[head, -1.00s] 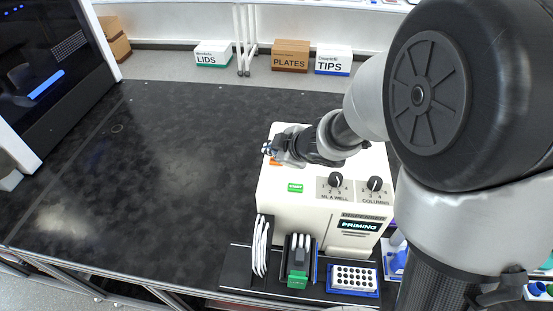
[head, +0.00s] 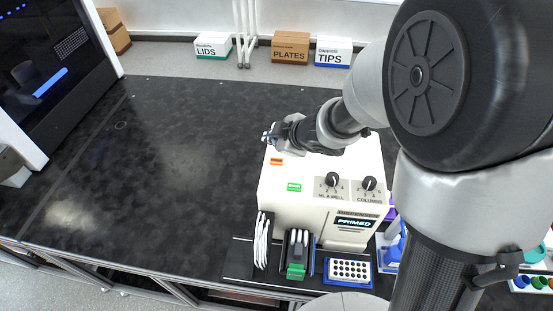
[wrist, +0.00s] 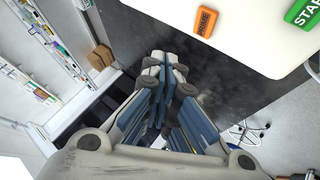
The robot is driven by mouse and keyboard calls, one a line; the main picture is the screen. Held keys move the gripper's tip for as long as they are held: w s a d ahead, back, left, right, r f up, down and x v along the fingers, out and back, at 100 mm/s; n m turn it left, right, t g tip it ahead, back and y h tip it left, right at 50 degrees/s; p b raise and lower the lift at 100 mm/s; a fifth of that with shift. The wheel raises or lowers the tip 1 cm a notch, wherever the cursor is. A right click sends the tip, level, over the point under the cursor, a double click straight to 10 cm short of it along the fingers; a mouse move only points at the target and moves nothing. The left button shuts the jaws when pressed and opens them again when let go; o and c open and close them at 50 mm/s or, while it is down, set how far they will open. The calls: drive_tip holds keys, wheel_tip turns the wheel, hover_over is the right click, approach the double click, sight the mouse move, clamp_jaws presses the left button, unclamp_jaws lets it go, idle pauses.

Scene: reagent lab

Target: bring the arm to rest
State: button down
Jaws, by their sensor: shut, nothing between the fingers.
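My gripper (head: 268,137) is above the back left edge of the white dispenser (head: 277,209) in the head view, shut and empty. In the wrist view my gripper (wrist: 160,68) has its blue-lined fingers together, pointing past the dispenser's edge. The dispenser has an orange button (head: 276,161), which reads PRIME in the wrist view (wrist: 205,22), a green START button (head: 294,187) and two black knobs. Its display (head: 355,223) reads PRIMED. The gripper is apart from the buttons.
A plate with wells (head: 348,271), a green-and-black rack (head: 297,255) and white strips (head: 262,240) stand before the dispenser. Boxes marked LIDS (head: 213,46), PLATES (head: 291,47) and TIPS (head: 333,52) stand at the back. The dark bench (head: 170,165) is clear on the left.

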idle(0.4)
drive_tip(key=s+d+r+m+h+b, duration=0.2)
drive_tip(key=s+d+m+h+b, duration=0.1)
drive_tip(key=s+d+m+b, duration=0.25)
drive_tip(key=s+d+r+m+h+b, duration=0.2)
drive_tip(key=s+d+r+m+h, duration=0.15)
drive_tip(key=s+d, duration=0.4)
drive_tip(key=s+f+m+g+y+b, duration=0.1)
drive_tip(key=s+f+m+b, duration=0.1)
drive_tip(key=s, duration=0.6)
drive_tip(key=s+a+f+m+g+y+b, duration=0.1)
drive_tip(key=s+f+m+g+b, duration=0.1)
drive_tip(key=s, duration=0.6)
drive_tip(key=shift+a+f+m, duration=0.15)
drive_tip(key=shift+f+m, duration=0.65)
drive_tip(key=shift+m, duration=0.3)
